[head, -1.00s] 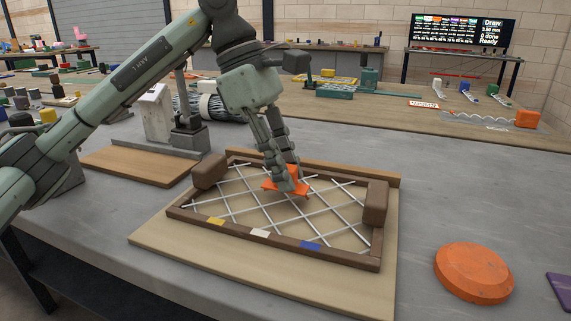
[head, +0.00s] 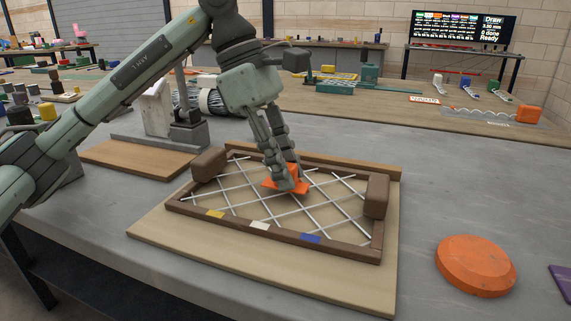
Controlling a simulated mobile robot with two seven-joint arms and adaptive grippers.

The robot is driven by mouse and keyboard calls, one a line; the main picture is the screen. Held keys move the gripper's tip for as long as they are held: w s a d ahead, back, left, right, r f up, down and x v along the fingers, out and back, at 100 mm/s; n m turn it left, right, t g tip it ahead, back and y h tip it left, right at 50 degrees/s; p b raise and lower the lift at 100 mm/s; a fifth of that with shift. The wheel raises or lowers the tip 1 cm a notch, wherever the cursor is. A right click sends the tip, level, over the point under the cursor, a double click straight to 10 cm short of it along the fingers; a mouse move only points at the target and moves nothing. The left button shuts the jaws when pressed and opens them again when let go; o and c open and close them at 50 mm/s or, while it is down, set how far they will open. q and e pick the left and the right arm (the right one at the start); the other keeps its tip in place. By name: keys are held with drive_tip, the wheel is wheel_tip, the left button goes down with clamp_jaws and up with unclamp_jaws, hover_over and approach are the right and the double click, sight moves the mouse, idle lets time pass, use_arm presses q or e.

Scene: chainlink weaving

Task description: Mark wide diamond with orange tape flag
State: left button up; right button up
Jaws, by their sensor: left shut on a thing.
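The orange tape flag (head: 294,186) is in the fingers of my left gripper (head: 287,184), which is shut on it. The flag is over the woven wire mesh (head: 248,192), near the middle of the brown frame (head: 190,212). I cannot tell whether it touches the wires. The mesh has silvery wires crossing into diamonds of differing size; the gripper and flag hide those under them. My right gripper is not in view.
Brown blocks sit at the frame's left (head: 208,165) and right (head: 377,196) ends. Yellow, white and blue marks line its front rail. A large orange disc (head: 475,265) lies on the grey table to the right. A wooden board (head: 135,158) lies at the left.

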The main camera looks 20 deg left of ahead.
use_arm(q)
drive_tip(key=o, duration=1)
drive_tip(key=shift+c, duration=0.2)
drive_tip(key=shift+r, duration=0.15)
drive_tip(key=v, duration=1.2)
drive_tip(key=shift+s, duration=0.1)
